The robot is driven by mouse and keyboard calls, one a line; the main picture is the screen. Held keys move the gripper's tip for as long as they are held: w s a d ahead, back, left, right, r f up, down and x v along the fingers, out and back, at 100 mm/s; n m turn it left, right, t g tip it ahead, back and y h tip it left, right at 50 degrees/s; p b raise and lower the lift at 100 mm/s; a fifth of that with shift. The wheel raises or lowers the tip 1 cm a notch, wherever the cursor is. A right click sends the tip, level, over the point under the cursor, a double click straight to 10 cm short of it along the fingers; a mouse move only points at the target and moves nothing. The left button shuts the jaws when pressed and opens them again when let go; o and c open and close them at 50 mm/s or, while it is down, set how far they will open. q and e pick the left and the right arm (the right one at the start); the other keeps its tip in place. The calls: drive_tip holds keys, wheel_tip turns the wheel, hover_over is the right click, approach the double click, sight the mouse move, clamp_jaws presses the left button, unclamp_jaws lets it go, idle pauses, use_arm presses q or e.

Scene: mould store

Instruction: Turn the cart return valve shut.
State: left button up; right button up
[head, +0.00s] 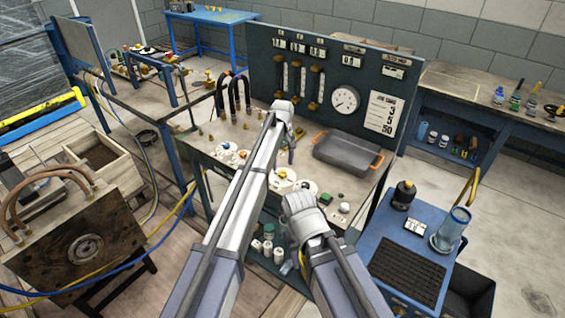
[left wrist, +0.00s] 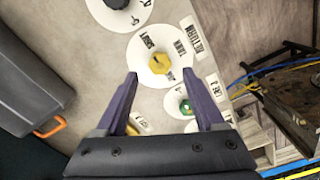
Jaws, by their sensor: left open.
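The return valve is a yellow hexagonal knob (left wrist: 159,63) on a white round dial plate in the left wrist view. SHUT is printed on the plate, and a tag beside it ends in RETURN. My left gripper (left wrist: 160,78) is open, its two purple fingers on either side of the near part of the plate. The knob shows between the fingertips, and I cannot tell if they touch it. In the head view my left gripper (head: 291,156) is over the bench, mostly hidden by its own arm. My right arm is folded low, with its gripper out of sight.
A smaller green knob (left wrist: 185,107) sits close to one finger, and a black knob (left wrist: 117,3) lies beyond the valve. A grey tray with orange handles (head: 347,152) stands behind on the bench. A gauge panel (head: 320,85) rises at the back. A blue cart (head: 380,240) stands at right.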

sight(282, 172)
use_arm(q)
wheel_tip(282, 172, up, 4)
drive_tip(key=p, duration=0.2)
drive_tip(key=shift+f+p, duration=0.1)
drive_tip(key=shift+p, duration=0.3)
use_arm(e)
wheel_tip(282, 172, up, 4)
drive_tip(key=shift+f, duration=0.1)
use_arm(q)
drive_tip(key=shift+f, duration=0.1)
